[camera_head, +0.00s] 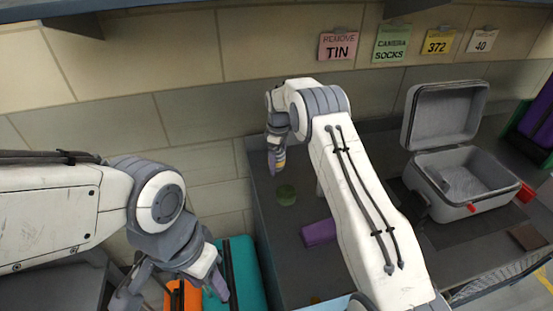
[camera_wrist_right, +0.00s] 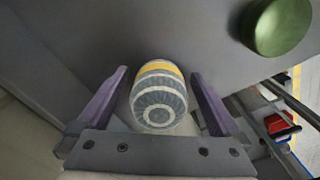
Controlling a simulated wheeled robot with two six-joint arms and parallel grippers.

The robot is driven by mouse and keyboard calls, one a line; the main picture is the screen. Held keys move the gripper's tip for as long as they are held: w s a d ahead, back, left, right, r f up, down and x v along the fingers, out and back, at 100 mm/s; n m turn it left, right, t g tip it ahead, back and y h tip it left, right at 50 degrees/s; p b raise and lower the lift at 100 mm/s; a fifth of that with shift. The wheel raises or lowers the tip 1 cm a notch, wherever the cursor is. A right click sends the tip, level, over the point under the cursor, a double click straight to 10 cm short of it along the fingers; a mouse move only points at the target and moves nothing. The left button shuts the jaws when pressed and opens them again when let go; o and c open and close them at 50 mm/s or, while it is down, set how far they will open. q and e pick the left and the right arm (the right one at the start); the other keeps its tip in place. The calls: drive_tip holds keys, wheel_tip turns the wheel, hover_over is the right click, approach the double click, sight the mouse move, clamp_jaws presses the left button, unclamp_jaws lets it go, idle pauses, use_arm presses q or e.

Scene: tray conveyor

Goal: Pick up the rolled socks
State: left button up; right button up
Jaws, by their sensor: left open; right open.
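The rolled socks (camera_wrist_right: 158,98), striped grey and white with a yellow band, lie between the two purple fingers of my right gripper (camera_wrist_right: 159,74) in the right wrist view. The fingers stand apart on either side, and a gap shows beside the roll. In the head view my right gripper (camera_head: 277,162) points down near the back wall end of the dark counter; the socks are mostly hidden there by it. My left gripper (camera_head: 168,290) is open and empty at the lower left, above an orange and a teal thing.
A green round tin (camera_head: 286,195) stands near the socks, also in the wrist view (camera_wrist_right: 277,26). A purple block (camera_head: 319,232) lies on the counter (camera_head: 285,265). An open grey case (camera_head: 470,205) stands at right. Notes (camera_head: 390,43) hang on the wall, reading "REMOVE TIN" and "CAMERA SOCKS".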

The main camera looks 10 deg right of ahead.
drive_tip(key=c, duration=1.4)
